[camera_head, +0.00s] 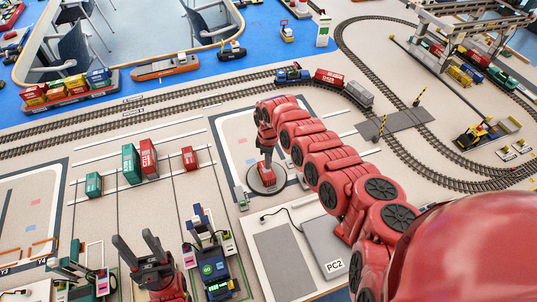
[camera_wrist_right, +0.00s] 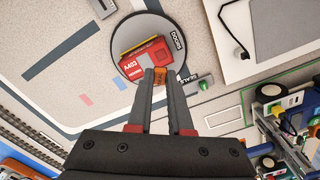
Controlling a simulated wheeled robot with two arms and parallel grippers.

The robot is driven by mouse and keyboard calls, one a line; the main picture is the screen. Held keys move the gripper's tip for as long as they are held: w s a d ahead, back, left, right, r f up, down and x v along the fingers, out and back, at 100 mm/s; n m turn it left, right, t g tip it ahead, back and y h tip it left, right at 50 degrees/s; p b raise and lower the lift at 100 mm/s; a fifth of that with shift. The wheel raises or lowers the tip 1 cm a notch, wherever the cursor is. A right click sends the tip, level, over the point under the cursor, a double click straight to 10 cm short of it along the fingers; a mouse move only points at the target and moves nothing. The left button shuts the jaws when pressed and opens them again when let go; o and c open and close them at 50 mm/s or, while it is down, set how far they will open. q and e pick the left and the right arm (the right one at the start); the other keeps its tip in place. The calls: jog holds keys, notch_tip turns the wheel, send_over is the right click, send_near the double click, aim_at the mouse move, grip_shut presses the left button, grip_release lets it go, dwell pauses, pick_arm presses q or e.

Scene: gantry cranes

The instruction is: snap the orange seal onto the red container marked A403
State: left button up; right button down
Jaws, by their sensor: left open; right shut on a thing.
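The red container marked A403 (camera_wrist_right: 143,60) lies on a round grey turntable (camera_wrist_right: 122,38) labelled DOORS; in the head view the container (camera_head: 267,173) shows below my right gripper. The orange seal (camera_wrist_right: 160,77) is small and sits between the fingertips of my right gripper (camera_wrist_right: 160,82), which is shut on it. The fingertips are at the container's near end in the wrist view; I cannot tell whether the seal touches it. In the head view my right gripper (camera_head: 266,147) points down over the turntable. My left gripper (camera_head: 140,249) is open and empty at the lower left.
A grey SEALS plate (camera_wrist_right: 197,83) is beside the turntable. A PC2 pad (camera_head: 322,252) lies to its lower right. Green and red containers (camera_head: 131,164) stand on lanes to the left, and a small blue-and-dark vehicle (camera_head: 213,268) stands beside my left gripper. Rail tracks run behind.

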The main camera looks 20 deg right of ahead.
aim_at(270, 176)
jog(key=shift+s+d+f, duration=0.2)
jog(key=shift+f, duration=0.2)
jog(key=shift+d+f+b, duration=0.1)
jog(key=shift+f+b, duration=0.1)
jog(key=shift+b, duration=0.1)
jog(key=shift+w+a+f+b, duration=0.1)
jog(key=shift+a+f+b, duration=0.15)
jog(key=shift+f+b, duration=0.75)
notch_tip(270, 176, down, 2)
jog(key=shift+d+f+b, duration=0.1)
jog(key=shift+b, duration=0.9)
jog(key=shift+f, duration=0.25)
jog(key=shift+r, duration=0.1)
jog(key=shift+f+b, duration=0.4)
